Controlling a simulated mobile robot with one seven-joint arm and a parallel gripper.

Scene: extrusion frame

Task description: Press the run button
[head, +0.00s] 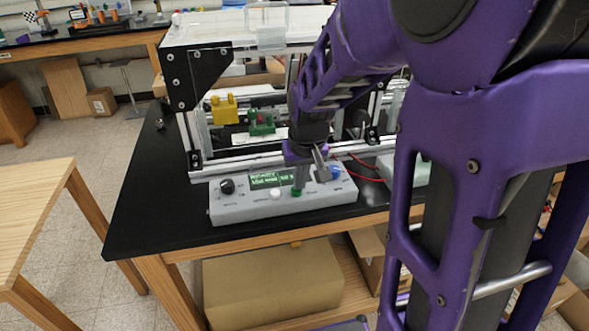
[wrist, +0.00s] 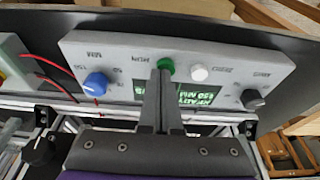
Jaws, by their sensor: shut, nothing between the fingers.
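The grey control box (head: 240,207) sits on the black bench top, in front of the extrusion frame. The green button (head: 297,192) is on its sloped face, between the white button (head: 275,194) and the blue knob (head: 323,174). In the wrist view the green button (wrist: 166,71) has a small upside-down label beside it that seems to read RUN.
A lit green display (head: 265,179) and a black knob (head: 227,186) are on the box. The aluminium frame (head: 240,170) stands close behind it. Red wires (head: 367,171) run to a pale box (head: 388,168) at the right.

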